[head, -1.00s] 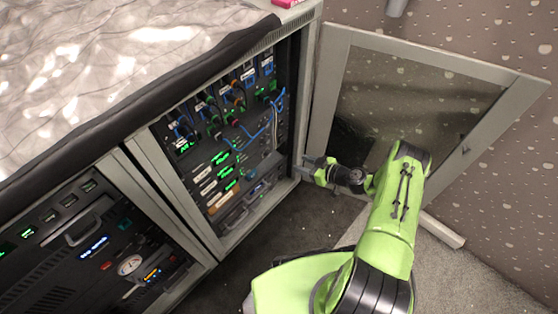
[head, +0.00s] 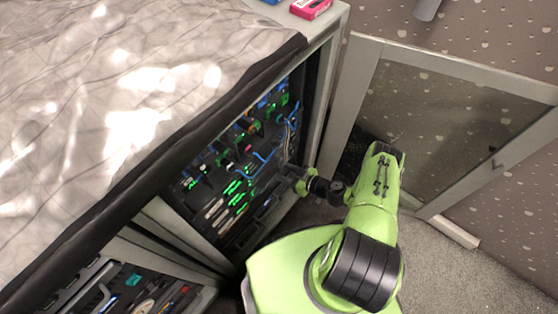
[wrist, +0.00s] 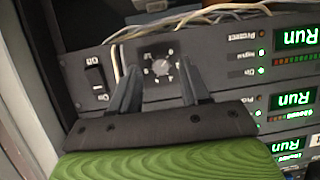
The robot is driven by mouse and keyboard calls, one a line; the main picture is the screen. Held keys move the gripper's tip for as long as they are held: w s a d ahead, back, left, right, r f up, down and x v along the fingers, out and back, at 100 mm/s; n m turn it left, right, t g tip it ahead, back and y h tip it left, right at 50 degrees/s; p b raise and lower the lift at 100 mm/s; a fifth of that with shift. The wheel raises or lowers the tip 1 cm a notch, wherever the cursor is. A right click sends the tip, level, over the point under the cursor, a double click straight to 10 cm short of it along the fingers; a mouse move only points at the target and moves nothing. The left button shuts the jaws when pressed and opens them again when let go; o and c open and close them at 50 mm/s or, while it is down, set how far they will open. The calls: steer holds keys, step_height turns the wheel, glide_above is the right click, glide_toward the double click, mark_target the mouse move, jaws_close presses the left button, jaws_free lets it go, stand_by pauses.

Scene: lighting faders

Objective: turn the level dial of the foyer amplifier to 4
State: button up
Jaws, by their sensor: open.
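A dark round dial (wrist: 161,66) with a pale numbered scale around it sits on a dark front panel (wrist: 225,62) in the wrist view. The scale appears upside down, and its pointer setting is too small to read. No foyer label is legible. My gripper (wrist: 159,58) is open, with one finger on either side of the dial in the picture; I cannot tell whether they touch it. In the head view my gripper (head: 290,174) is at the right side of the open rack (head: 235,165), and the dial is not distinguishable there.
Green "Run" displays (wrist: 296,37) are at right. Pale cables (wrist: 190,15) run above the panel. The open rack door (head: 349,110) stands right of my arm.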

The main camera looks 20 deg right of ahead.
steer(key=shift+w+a, duration=0.1)
steer(key=shift+c, duration=0.4)
jaws_close()
steer(key=m, duration=0.1)
steer(key=m+y, duration=0.1)
steer(key=m+g+y, duration=0.1)
steer(key=shift+w+d+f, duration=0.1)
steer(key=shift+d, duration=0.15)
steer(key=shift+w+d+f+m+y, duration=0.1)
steer(key=shift+m+y, duration=0.35)
steer(key=shift+m, duration=0.35)
steer(key=shift+f+m+y, duration=0.1)
steer(key=shift+m+y, duration=0.35)
steer(key=shift+m, duration=0.35)
steer(key=shift+g, duration=0.3)
